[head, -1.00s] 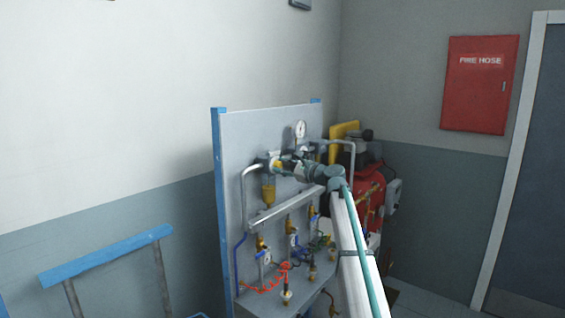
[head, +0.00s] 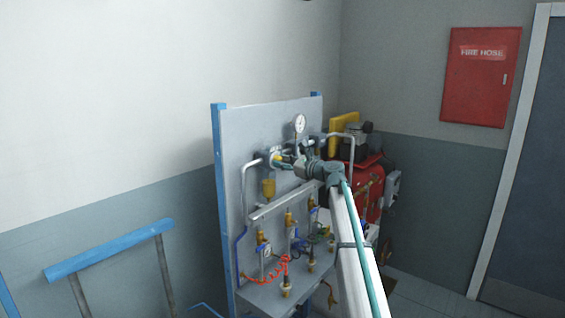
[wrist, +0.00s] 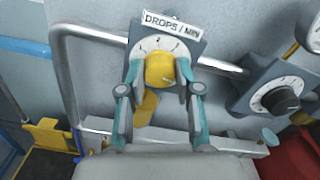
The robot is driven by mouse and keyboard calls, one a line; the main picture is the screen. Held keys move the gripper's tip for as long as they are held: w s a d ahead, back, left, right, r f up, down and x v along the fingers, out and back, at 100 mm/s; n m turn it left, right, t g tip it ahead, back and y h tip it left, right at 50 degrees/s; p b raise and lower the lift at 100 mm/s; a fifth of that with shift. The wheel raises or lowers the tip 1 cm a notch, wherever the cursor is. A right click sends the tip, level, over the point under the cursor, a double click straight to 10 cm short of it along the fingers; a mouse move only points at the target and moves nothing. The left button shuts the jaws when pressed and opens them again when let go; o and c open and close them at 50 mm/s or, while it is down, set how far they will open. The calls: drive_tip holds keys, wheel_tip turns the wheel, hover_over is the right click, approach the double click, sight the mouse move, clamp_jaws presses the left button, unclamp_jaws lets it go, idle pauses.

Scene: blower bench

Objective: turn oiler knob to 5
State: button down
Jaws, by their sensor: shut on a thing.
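The oiler knob is yellow (wrist: 160,70) and sits on a pale round dial under a "DROPS/MIN" label (wrist: 172,23). My gripper (wrist: 160,76) has one fingertip on each side of the knob and is shut on it. The dial's figures are too small to read, so I cannot tell the setting. In the head view, my gripper (head: 296,159) is at the oiler on the upper part of the grey panel (head: 250,128). The oiler's amber bowl (head: 268,188) hangs below it.
A second dial with a black knob (wrist: 283,100) is to the right of the oiler. A grey pipe (wrist: 72,85) bends down on the left. A pressure gauge (head: 299,124) stands above, and red machinery (head: 368,178) is behind the panel.

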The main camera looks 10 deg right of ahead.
drive_tip(key=c, duration=0.8)
unclamp_jaws()
drive_tip(key=shift+s, duration=0.1)
drive_tip(key=v, duration=1.2)
